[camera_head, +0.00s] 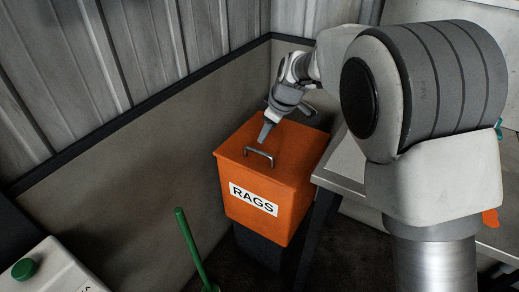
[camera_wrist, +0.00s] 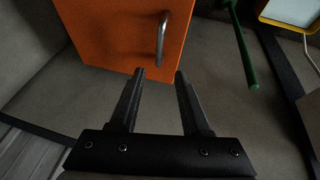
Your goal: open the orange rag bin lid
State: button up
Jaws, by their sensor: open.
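The orange rag bin (camera_head: 262,205) has a white RAGS label on its front and stands in the corner beside the table. Its orange lid (camera_head: 290,150) lies flat and closed, with a grey metal handle (camera_head: 259,156) near the front edge. My gripper (camera_head: 265,132) is just above the lid, behind and close to the handle, and points down. In the wrist view the two fingers of my gripper (camera_wrist: 160,72) are apart with nothing between them. The lid (camera_wrist: 105,30) and the handle (camera_wrist: 162,38) show beyond the fingertips. I cannot tell whether the fingertips touch the lid.
A grey table (camera_head: 345,180) stands close to the bin's right side. Walls are behind and left of the bin. A green pole (camera_head: 190,245) leans up from the floor at the front left. A light box with a green knob (camera_head: 25,268) is at the lower left.

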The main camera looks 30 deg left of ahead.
aim_at(259, 152)
jog(key=b+x, duration=0.2)
jog(key=x, duration=0.8)
jog(key=shift+f, duration=0.25)
grip_shut()
dwell(0.9)
